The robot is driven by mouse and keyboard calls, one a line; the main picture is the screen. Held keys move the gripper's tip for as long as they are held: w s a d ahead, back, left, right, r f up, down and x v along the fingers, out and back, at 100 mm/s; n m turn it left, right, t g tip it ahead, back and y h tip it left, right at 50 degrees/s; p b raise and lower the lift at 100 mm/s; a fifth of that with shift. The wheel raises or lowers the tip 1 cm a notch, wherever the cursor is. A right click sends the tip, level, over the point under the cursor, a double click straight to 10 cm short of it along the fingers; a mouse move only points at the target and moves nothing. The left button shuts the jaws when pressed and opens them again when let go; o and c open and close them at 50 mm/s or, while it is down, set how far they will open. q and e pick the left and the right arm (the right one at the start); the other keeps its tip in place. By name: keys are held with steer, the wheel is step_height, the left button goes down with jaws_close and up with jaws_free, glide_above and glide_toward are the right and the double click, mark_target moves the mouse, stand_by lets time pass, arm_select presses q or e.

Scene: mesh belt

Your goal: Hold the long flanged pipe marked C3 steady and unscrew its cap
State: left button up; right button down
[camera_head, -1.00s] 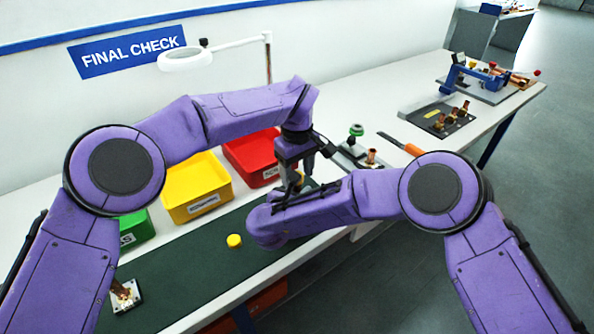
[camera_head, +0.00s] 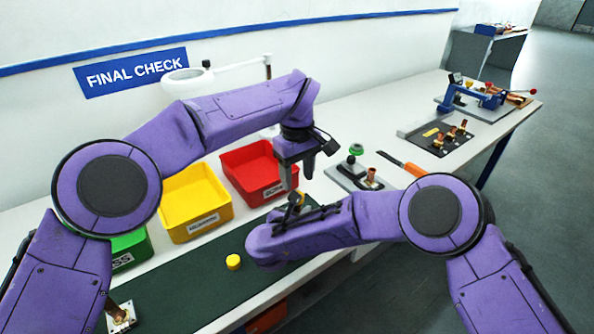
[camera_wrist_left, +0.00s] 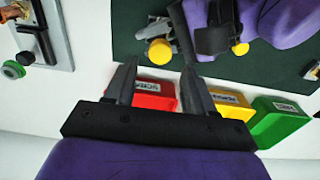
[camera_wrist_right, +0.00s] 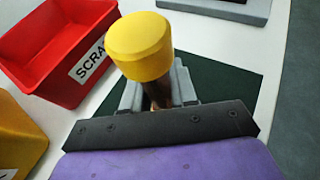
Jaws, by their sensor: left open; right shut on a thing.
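A pipe (camera_wrist_right: 160,92) with a yellow cap (camera_wrist_right: 140,45) on its end stands between the fingers of my right gripper (camera_wrist_right: 157,95), which is shut on it. The C3 mark cannot be read, and the pipe's lower part is hidden. My left gripper (camera_head: 299,176) is open and empty above the cap, apart from it. Its spread fingers show in the left wrist view (camera_wrist_left: 158,82).
A loose yellow cap (camera_head: 233,262) lies on the dark green belt (camera_head: 185,290). Green (camera_head: 130,250), yellow (camera_head: 194,204) and red (camera_head: 257,172) bins stand along the back. A grey plate with a green knob (camera_head: 355,150) and an orange-handled tool (camera_head: 413,169) lie to the right.

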arm_select(q)
step_height(320, 180, down, 5)
steer(key=shift+w+r, duration=0.1)
steer(key=shift+r, duration=0.05)
arm_select(e)
steer(key=shift+w, duration=0.1)
arm_select(q)
steer(key=shift+f, duration=0.45)
jaws_close()
steer(key=shift+o, duration=0.4)
jaws_free()
steer(key=shift+r, duration=2.3)
arm_select(e)
steer(key=c, duration=0.8)
jaws_free()
